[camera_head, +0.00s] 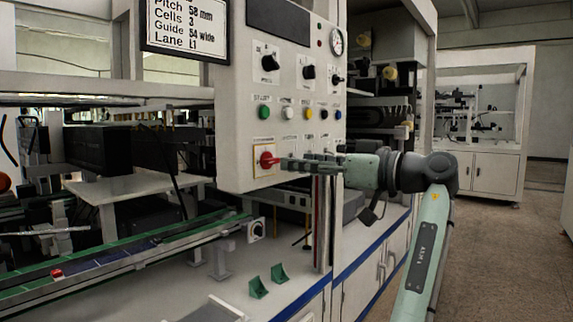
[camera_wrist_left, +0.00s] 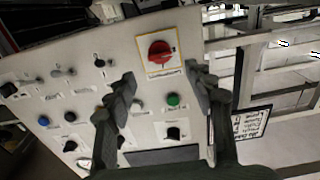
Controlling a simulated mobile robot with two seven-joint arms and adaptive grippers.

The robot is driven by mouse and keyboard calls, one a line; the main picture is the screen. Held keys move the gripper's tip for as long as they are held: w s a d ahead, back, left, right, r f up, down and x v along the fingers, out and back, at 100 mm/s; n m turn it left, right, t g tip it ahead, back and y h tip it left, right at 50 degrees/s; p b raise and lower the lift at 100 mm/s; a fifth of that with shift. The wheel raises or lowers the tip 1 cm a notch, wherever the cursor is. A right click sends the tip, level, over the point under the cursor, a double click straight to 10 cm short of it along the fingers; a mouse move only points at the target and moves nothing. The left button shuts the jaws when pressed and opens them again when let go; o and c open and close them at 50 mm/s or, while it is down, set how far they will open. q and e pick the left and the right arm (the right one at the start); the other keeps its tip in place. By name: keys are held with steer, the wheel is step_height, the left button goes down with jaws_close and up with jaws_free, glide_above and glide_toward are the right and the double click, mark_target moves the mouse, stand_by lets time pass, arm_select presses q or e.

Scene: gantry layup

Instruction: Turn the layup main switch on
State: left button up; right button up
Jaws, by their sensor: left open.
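The main switch is a red rotary knob (camera_head: 267,160) on a yellow and white plate, low on the light control panel (camera_head: 236,120). It also shows in the left wrist view (camera_wrist_left: 160,52), ahead of the fingertips and roughly centred between them. My left gripper (camera_head: 287,164) is close to the right of the knob in the head view, its fingers pointing at it. In the left wrist view the two fingers (camera_wrist_left: 160,82) are spread apart with nothing between them. Whether the fingertips touch the knob or its plate, I cannot tell. My right gripper is not in view.
Green (camera_head: 264,112), white, yellow and blue buttons and black selector knobs (camera_head: 270,63) sit above the switch. A sign (camera_head: 187,27) hangs at the upper left. Below are a conveyor (camera_head: 120,262) and green brackets (camera_head: 279,272) on the bench. Open floor lies at right.

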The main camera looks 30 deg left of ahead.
mark_target(275, 160)
arm_select(q)
steer(key=a, duration=0.5)
steer(key=shift+w+a, duration=0.1)
steer(key=shift+a, duration=0.1)
steer(key=shift+w+a+p, duration=0.1)
steer(key=shift+a+p, duration=0.2)
steer(key=shift+a, duration=0.3)
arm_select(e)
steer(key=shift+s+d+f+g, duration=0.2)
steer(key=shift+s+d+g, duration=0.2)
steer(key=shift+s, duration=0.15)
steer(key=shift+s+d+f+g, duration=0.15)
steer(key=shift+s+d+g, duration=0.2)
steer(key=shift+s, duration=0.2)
arm_select(q)
steer(key=c, duration=1.2)
